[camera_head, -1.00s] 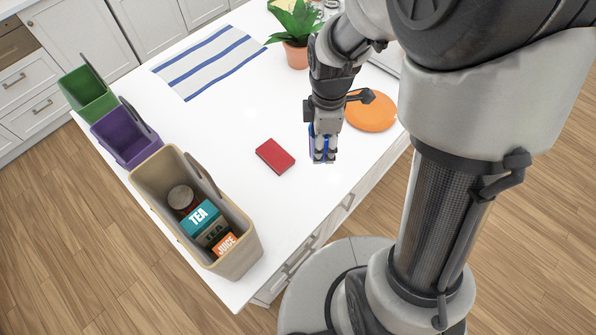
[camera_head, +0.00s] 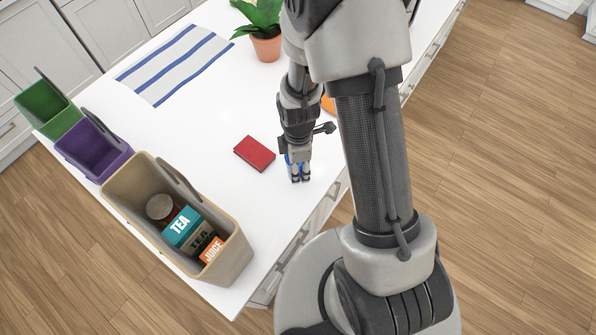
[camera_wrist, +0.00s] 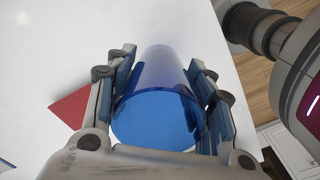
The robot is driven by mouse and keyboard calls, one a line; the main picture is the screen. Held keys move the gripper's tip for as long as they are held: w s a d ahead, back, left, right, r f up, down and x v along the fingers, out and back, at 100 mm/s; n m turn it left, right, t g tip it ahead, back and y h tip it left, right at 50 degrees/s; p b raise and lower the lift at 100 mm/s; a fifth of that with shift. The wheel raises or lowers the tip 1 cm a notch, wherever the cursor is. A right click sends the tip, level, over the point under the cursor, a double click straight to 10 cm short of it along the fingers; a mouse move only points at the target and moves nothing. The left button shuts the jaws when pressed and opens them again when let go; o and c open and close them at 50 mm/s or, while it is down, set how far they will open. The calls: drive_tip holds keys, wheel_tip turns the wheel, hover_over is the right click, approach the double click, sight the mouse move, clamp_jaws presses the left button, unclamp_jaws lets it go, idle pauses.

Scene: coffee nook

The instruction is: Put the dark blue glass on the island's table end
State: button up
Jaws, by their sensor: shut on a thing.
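The dark blue glass (camera_wrist: 158,112) is see-through blue and sits between the two fingers of my gripper (camera_wrist: 163,85) in the wrist view, with its round end toward the camera. My gripper is shut on it. In the head view my gripper (camera_head: 300,177) is low over the white island top (camera_head: 228,205), near its front edge, and hides most of the glass; only a little blue (camera_head: 288,160) shows. I cannot tell whether the glass touches the top.
A red box (camera_head: 254,153) lies just left of my gripper. A beige bin (camera_head: 232,262) with tea and juice, a purple bin (camera_head: 92,160) and a green bin (camera_head: 48,112) line the left end. A striped cloth (camera_head: 172,62), a potted plant (camera_head: 266,46) and a partly hidden orange plate (camera_head: 328,104) are farther back.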

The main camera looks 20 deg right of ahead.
drive_tip(key=shift+f, duration=1.75)
drive_tip(key=shift+f+b, duration=0.15)
drive_tip(key=shift+b, duration=0.25)
drive_tip(key=o, duration=1.2)
drive_tip(key=s+r+m+t+p, duration=0.15)
drive_tip(key=r+m, duration=0.25)
drive_tip(key=r, duration=1)
drive_tip(key=s+r+m+t+p, duration=0.1)
drive_tip(key=s+r+m, duration=0.2)
drive_tip(key=r, duration=1.1)
drive_tip(key=s+r+m+t, duration=0.2)
drive_tip(key=s+r+m, duration=0.6)
drive_tip(key=s+m, duration=0.1)
drive_tip(key=shift+s+r, duration=0.35)
drive_tip(key=shift+s, duration=0.5)
